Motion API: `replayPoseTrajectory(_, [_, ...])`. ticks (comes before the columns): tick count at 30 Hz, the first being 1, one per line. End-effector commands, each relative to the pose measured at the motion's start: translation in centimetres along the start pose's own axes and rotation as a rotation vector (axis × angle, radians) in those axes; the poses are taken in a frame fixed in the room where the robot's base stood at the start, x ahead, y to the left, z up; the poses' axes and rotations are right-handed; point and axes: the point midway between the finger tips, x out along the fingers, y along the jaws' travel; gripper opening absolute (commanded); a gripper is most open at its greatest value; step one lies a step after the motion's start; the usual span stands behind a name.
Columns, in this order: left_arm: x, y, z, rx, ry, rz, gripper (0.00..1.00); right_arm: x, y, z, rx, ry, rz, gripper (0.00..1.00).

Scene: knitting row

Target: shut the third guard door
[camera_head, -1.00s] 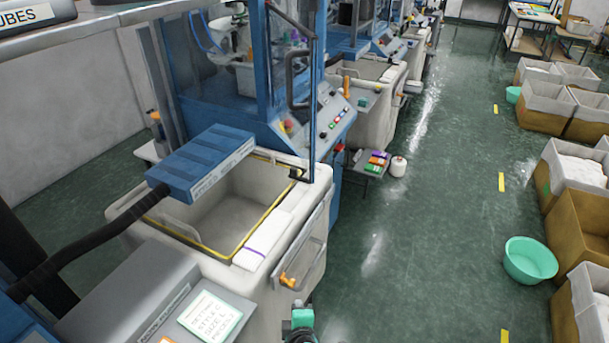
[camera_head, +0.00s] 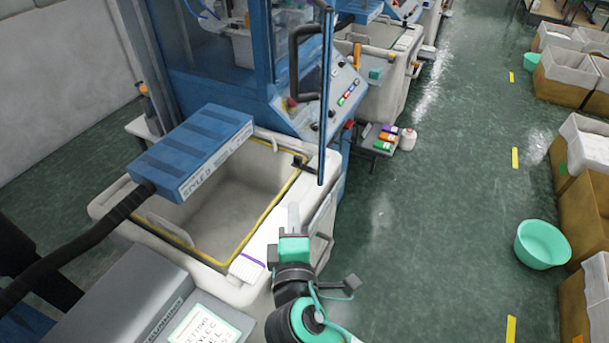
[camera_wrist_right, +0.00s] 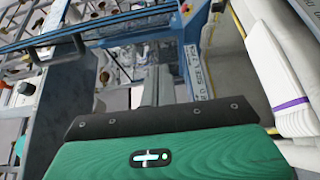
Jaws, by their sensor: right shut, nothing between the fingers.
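The nearest guard door (camera_head: 326,100) is a clear panel with a dark edge and a black bar handle (camera_head: 294,62). It stands open, swung out from the blue knitting machine (camera_head: 215,85) toward the aisle. No number shows on it, so I cannot tell if it is the third. My right gripper (camera_head: 293,215) is shut and empty, below the door and above the cream bin's aisle side, apart from the handle. In the right wrist view its grey fingers (camera_wrist_right: 158,86) are together, pointing at the machine. My left gripper is not in view.
The cream bin (camera_head: 155,212) with a yellow rim is under the machine. A white folded cloth with a purple band (camera_head: 248,266) lies on its edge. A blue box (camera_head: 190,150) overhangs it. A green basin (camera_head: 541,244) and crates stand at right. The green aisle floor between is clear.

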Motion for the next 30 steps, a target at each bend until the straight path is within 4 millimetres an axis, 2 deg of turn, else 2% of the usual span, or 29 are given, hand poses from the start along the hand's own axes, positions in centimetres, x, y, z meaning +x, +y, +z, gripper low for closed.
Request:
replayPoseTrajectory(5, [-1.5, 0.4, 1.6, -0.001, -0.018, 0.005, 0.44, 2.7, 0.5, 0.1, -0.005, -0.002, 0.002, 0.00])
replayPoseTrajectory(9, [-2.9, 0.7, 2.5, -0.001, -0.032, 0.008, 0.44, 5.7, 0.6, 0.1, -0.004, -0.002, 0.001, 0.00])
replayPoseTrajectory(15, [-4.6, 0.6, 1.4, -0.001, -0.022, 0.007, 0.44, 10.1, 0.5, 0.1, -0.005, -0.002, 0.001, 0.00])
replayPoseTrajectory(21, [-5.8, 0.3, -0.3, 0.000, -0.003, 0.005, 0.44, 10.3, 0.2, 2.7, -0.005, -0.001, -0.002, 0.00])
replayPoseTrajectory(30, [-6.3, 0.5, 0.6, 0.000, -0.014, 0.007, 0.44, 10.6, 0.0, 3.9, -0.001, 0.000, -0.002, 0.00])
